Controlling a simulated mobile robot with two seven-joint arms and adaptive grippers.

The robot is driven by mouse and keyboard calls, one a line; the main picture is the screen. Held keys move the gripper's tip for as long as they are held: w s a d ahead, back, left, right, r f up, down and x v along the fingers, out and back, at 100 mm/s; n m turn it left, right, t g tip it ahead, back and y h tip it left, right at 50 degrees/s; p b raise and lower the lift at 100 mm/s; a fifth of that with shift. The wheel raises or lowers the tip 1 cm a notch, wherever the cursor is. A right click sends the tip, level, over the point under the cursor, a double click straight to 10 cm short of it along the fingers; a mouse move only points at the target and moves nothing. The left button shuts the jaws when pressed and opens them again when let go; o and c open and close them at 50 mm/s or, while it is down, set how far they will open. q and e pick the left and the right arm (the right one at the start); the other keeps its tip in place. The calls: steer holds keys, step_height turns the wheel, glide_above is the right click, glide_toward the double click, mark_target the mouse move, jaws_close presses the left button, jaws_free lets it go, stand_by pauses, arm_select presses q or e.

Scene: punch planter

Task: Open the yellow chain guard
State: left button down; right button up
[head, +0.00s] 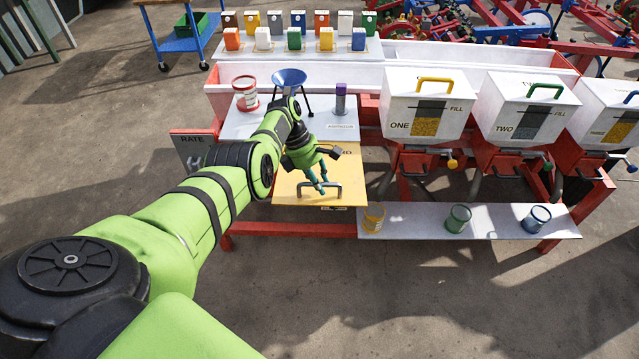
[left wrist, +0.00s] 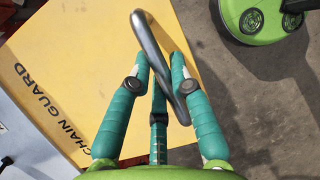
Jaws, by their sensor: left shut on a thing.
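The yellow chain guard (head: 290,183) is a flat panel on the front of the red machine. A grey bar handle (head: 322,186) stands out from its lower part. My left gripper (head: 325,188) is at this handle, with its teal fingers around the bar. In the left wrist view the handle (left wrist: 158,60) runs between the fingers of the gripper (left wrist: 162,68), and the words CHAIN GUARD show on the yellow panel (left wrist: 60,60). The fingers are closed on the bar. The panel looks shut against the machine, though the arm hides part of it. My right gripper is not in view.
White hoppers marked ONE (head: 425,105) and TWO (head: 524,108) stand right of the guard. A low white shelf (head: 410,226) holds yellow, green and blue cups. A blue funnel (head: 289,78) and a red-and-white can (head: 245,92) stand above the guard. Open concrete lies in front.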

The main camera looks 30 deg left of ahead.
arm_select(q)
steer(key=shift+w+r, duration=0.15)
steer(key=c, duration=1.1)
jaws_free()
steer(key=v, duration=1.2)
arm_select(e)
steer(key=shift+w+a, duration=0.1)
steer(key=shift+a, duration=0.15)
arm_select(q)
steer(key=shift+a, duration=0.1)
